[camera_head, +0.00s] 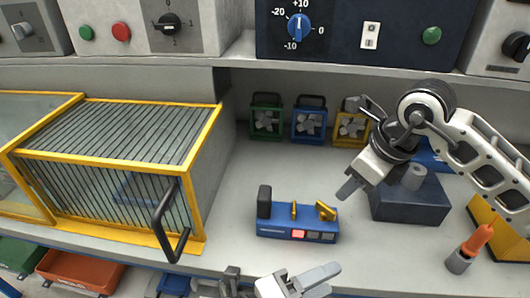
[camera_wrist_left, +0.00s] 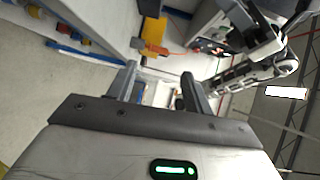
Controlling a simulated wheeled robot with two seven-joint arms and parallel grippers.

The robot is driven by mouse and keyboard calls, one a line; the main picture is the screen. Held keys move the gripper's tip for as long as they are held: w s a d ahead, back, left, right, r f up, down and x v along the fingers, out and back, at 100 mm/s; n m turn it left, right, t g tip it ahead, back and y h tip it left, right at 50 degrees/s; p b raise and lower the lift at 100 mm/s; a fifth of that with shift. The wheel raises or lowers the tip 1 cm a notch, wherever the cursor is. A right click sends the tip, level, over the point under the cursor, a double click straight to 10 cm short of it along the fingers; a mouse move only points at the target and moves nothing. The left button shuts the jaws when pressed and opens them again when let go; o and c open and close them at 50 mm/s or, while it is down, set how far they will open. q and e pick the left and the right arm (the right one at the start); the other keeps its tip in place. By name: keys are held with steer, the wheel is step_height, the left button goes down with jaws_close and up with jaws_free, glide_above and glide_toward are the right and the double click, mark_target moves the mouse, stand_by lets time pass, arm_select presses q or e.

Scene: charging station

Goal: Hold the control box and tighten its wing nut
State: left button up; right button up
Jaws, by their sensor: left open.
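The control box (camera_head: 297,232) is a small blue block on the workbench, with a black upright grip at its left end and several small panels on its front. Yellow parts stand on its top; the one at the right, the wing-shaped part (camera_head: 326,210), looks like the wing nut. My left gripper (camera_head: 327,281) is at the bottom edge, in front of and apart from the box. In the left wrist view its two fingers (camera_wrist_left: 160,88) are apart with nothing between them. My right gripper (camera_head: 347,190) points down above and right of the box, not touching it; its finger gap is unclear.
A yellow-framed barred cabinet (camera_head: 120,175) with a dark handle stands left. Several small fans (camera_head: 309,122) line the back. A dark blue block (camera_head: 410,203) with a grey cylinder sits right, near an orange-handled tool (camera_head: 472,243). Bins (camera_head: 72,270) hang below the bench edge.

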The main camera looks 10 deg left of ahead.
arm_select(q)
steer(key=s+d+r+m+g+h, duration=0.4)
steer(key=m, duration=0.7)
step_height(320, 180, up, 9)
steer(key=m+g+y, duration=0.7)
steer(key=m+y, duration=1)
steer(key=m, duration=1.5)
glide_above(264, 192)
step_height(264, 192, down, 15)
steer(key=shift+f, duration=0.15)
